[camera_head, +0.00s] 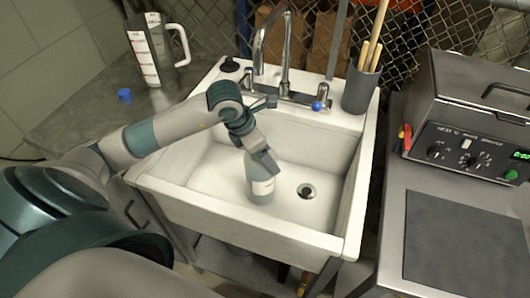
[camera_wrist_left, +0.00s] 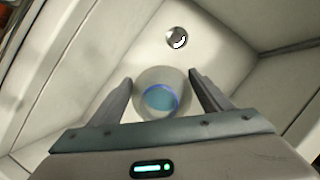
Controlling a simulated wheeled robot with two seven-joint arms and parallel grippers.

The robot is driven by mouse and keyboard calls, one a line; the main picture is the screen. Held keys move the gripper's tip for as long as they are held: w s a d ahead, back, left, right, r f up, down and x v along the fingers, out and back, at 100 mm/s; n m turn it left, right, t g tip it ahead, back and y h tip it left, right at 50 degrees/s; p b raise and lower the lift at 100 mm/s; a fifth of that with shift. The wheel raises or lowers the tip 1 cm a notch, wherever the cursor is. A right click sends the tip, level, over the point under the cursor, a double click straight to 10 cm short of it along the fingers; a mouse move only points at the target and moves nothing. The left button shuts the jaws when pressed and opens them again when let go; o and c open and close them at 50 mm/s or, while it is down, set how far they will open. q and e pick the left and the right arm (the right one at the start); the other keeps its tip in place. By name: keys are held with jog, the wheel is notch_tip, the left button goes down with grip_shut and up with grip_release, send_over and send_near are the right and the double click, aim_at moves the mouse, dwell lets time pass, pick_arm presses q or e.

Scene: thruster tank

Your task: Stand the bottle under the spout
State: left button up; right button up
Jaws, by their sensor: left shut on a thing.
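The bottle (camera_head: 262,188), grey-blue with a pale label band, is upright inside the white sink (camera_head: 190,190), left of the drain. My left gripper (camera_head: 262,165) is shut on it from above. In the left wrist view the bottle (camera_wrist_left: 160,98) shows from above as a round with a blue inside, between the two fingers of the gripper (camera_wrist_left: 161,88). I cannot tell whether its base touches the sink floor. The metal spout (camera_head: 285,45) of the faucet stands at the back of the sink, behind the bottle. My right gripper is not in view.
The drain (camera_head: 306,191) lies right of the bottle; it also shows in the left wrist view (camera_wrist_left: 177,38). A holder with wooden sticks (camera_head: 361,85) stands on the sink's back right corner. A measuring jug (camera_head: 152,50) and blue cap (camera_head: 124,95) are on the left counter. A control box (camera_head: 470,145) is right.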

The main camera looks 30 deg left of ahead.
pick_arm(q)
jog(key=o, duration=1.8)
jog(key=shift+f, duration=0.1)
jog(key=shift+o, duration=1.3)
